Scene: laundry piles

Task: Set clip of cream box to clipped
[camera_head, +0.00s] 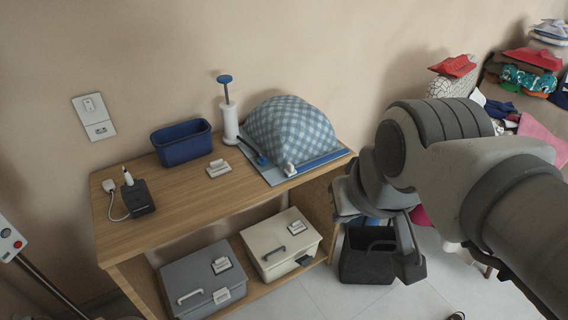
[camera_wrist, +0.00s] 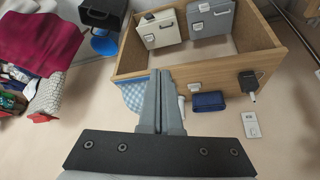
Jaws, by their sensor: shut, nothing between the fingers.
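The cream box (camera_head: 268,254) sits on the lower shelf of the wooden table, right of a grey box. Its lid has a dark handle and a small white piece (camera_head: 297,227); a dark fitting (camera_head: 305,260) is on its front. I cannot tell which is the clip or its setting. In the wrist view the cream box (camera_wrist: 167,37) appears upside down, beyond my fingers, with a white fitting on it. My gripper (camera_wrist: 160,74) is shut and empty, apart from the box. In the head view my gripper (camera_head: 410,262) hangs right of the table.
The grey box (camera_head: 190,277) stands beside the cream box. The tabletop (camera_head: 185,190) above them holds a blue bin, a charger, a white pump and a checked cloth dome. A black bin (camera_head: 362,268) stands on the floor right of the table. Laundry piles lie farther right.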

